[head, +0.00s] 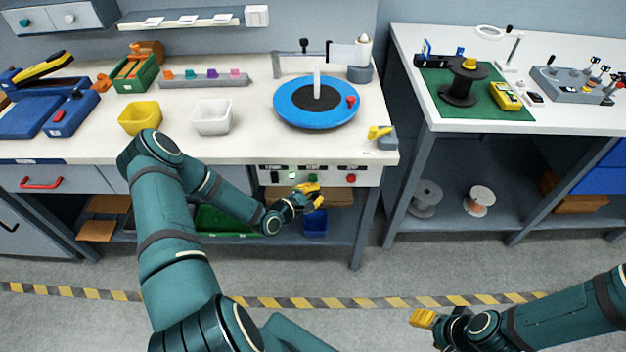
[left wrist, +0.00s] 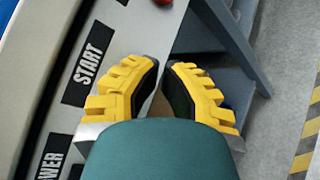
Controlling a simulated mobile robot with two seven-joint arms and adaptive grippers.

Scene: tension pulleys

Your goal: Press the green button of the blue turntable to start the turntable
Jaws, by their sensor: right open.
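The blue turntable (head: 290,112) stands on the workbench, with a black centre, a white post and a red knob on its rim. Its control panel (head: 334,180) is on the bench front, with POWER, START and STOP labels. The START label (left wrist: 88,64) shows in the left wrist view. Contact cannot be told. My right gripper (head: 423,318) is low at right, open and empty.
A red button (head: 351,178) is under STOP and a black switch (head: 275,177) under POWER. A blue bin (head: 315,223) stands on the shelf below my left gripper. Yellow and white bins are on the bench. The floor between bench and striped line is clear.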

